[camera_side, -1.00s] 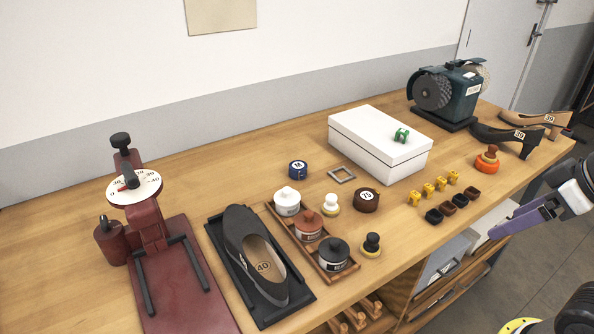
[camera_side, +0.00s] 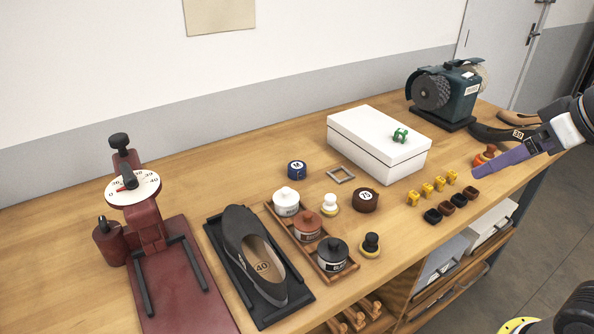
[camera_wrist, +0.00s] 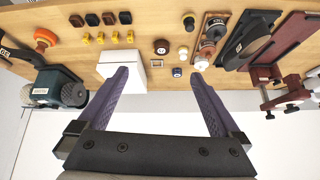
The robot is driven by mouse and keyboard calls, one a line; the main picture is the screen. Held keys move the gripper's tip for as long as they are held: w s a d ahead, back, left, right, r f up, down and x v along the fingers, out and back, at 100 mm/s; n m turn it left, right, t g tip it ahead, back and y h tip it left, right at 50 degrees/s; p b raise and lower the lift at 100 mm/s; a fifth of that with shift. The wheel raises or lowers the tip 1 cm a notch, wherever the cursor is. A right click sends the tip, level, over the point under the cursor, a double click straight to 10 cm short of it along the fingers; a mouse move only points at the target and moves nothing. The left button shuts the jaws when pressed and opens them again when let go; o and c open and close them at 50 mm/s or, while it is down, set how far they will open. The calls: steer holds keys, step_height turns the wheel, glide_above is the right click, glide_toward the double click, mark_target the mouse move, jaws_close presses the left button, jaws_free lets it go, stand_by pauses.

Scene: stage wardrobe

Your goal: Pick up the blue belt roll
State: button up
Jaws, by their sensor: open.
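The blue belt roll (camera_side: 297,169) lies flat on the wooden bench, a short dark-blue cylinder with a white label on top. It stands left of a small grey square frame (camera_side: 340,174) and behind the white-lidded jar. In the wrist view the blue roll (camera_wrist: 177,72) appears small and distant, between my purple fingers in the picture. My gripper (camera_side: 478,170) is open and empty in the air at the right, over the orange-based stamp and far from the roll. In the wrist view both fingers (camera_wrist: 160,75) are spread apart.
A brown roll (camera_side: 365,200) marked 75 lies nearby. A white box (camera_side: 365,150) with a green spool (camera_side: 400,135) on it stands between my gripper and the blue roll. A tray of jars (camera_side: 335,276) is in front. Bench behind the roll is clear.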

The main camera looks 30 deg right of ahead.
steer(key=w+r, duration=0.5)
steer(key=w, duration=0.2)
steer(key=g, duration=0.3)
glide_above(297, 166)
steer(key=s, duration=0.2)
step_height(297, 166, down, 26)
steer(key=r, duration=0.1)
steer(key=shift+s+x, duration=0.15)
steer(key=shift+x, duration=1.4)
steer(key=shift+s+x, duration=0.1)
steer(key=shift+x, duration=1.45)
steer(key=shift+f, duration=0.1)
